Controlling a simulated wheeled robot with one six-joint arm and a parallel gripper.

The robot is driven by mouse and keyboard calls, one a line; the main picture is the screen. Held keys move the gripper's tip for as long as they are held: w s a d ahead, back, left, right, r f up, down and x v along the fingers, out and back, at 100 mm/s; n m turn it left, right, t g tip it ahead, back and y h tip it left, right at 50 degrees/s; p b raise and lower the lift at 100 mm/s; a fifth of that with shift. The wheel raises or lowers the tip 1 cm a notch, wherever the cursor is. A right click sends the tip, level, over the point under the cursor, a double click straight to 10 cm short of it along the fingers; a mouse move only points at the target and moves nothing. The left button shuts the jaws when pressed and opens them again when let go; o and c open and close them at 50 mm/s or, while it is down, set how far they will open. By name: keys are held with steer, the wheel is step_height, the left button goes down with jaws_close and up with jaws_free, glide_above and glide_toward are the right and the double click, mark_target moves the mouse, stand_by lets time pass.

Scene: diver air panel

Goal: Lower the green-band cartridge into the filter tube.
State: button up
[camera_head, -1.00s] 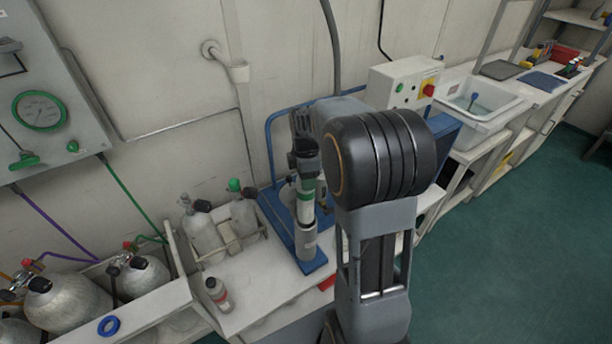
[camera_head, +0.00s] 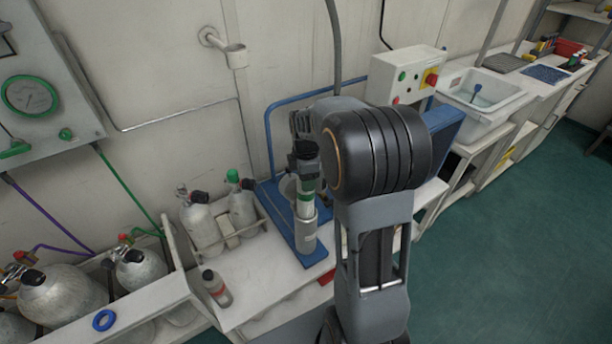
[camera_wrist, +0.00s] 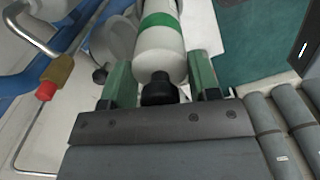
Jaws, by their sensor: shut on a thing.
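The green-band cartridge (camera_head: 305,201) is a white cylinder with a green band and a black cap. It also shows in the wrist view (camera_wrist: 160,45), upside at the jaws. My gripper (camera_head: 304,155) is shut on its capped end from above; in the wrist view the green fingers (camera_wrist: 160,76) flank the black cap. The grey metal filter tube (camera_head: 306,237) stands upright on a blue base (camera_head: 313,259).
Two grey cylinders (camera_head: 203,228) stand in a rack left of the tube. A blue tubular frame (camera_head: 268,150) rises behind. A control box (camera_head: 408,78) and sink (camera_head: 484,100) are to the right.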

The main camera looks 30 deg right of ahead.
steer(key=shift+f+b, duration=1.4)
steer(key=shift+f, duration=0.9)
steer(key=shift+f+b, duration=2.95)
steer(key=shift+f, duration=1.65)
steer(key=shift+f+b, duration=0.3)
steer(key=shift+b, duration=0.05)
steer(key=shift+f, duration=0.1)
